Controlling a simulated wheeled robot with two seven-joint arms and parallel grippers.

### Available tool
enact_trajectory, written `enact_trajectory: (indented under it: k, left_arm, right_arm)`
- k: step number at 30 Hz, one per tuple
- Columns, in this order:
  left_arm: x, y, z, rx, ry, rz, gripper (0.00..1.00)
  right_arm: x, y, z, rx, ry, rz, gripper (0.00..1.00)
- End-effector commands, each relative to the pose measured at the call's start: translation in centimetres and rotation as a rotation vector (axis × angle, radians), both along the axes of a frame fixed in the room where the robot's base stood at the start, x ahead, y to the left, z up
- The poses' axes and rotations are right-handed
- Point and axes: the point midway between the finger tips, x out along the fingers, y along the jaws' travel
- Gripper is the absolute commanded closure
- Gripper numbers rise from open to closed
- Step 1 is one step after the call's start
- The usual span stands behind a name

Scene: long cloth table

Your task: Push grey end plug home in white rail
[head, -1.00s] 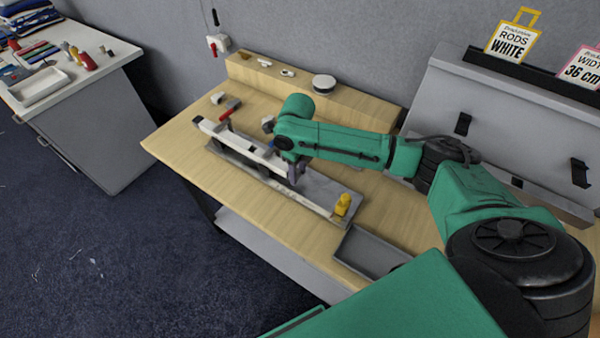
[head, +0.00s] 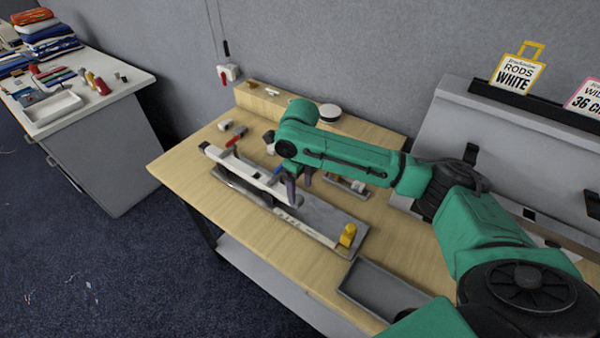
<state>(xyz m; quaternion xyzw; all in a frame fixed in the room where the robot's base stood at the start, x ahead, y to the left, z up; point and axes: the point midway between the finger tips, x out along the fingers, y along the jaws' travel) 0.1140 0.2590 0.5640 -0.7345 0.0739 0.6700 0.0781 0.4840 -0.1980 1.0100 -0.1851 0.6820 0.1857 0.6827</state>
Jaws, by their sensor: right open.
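The white rail (head: 238,165) lies lengthwise on a long grey fixture (head: 322,213) on the wooden bench. My right gripper (head: 300,186) points down at the right-hand end of the rail. Its two dark fingers are apart, one in front of the other, with nothing visible between them. I cannot tell whether they touch the rail. The grey end plug cannot be made out for certain; the rail's end by the fingers is partly hidden. My left gripper is out of view.
A yellow block (head: 347,235) stands at the fixture's right end. An empty grey tray (head: 381,291) sits at the bench's front right. A red-handled tool (head: 236,135) and small parts lie behind the rail. A wooden ledge (head: 372,134) runs along the back.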

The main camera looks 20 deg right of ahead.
Motion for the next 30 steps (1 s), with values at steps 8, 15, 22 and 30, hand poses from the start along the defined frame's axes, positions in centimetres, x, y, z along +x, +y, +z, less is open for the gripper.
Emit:
enact_trajectory:
  k: [8,15,22,30]
  left_arm:
    - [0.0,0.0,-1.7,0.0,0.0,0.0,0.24]
    - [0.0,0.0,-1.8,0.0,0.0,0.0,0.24]
    - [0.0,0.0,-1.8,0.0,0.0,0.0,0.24]
    - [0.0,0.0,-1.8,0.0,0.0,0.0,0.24]
  right_arm:
    - [0.1,0.1,7.5,0.0,-0.006,0.002,0.24]
    - [0.0,0.0,9.5,0.0,0.0,0.001,0.24]
    - [0.0,0.0,9.4,0.0,0.0,0.001,0.24]
    - [0.0,0.0,9.4,-0.001,-0.001,0.001,0.24]
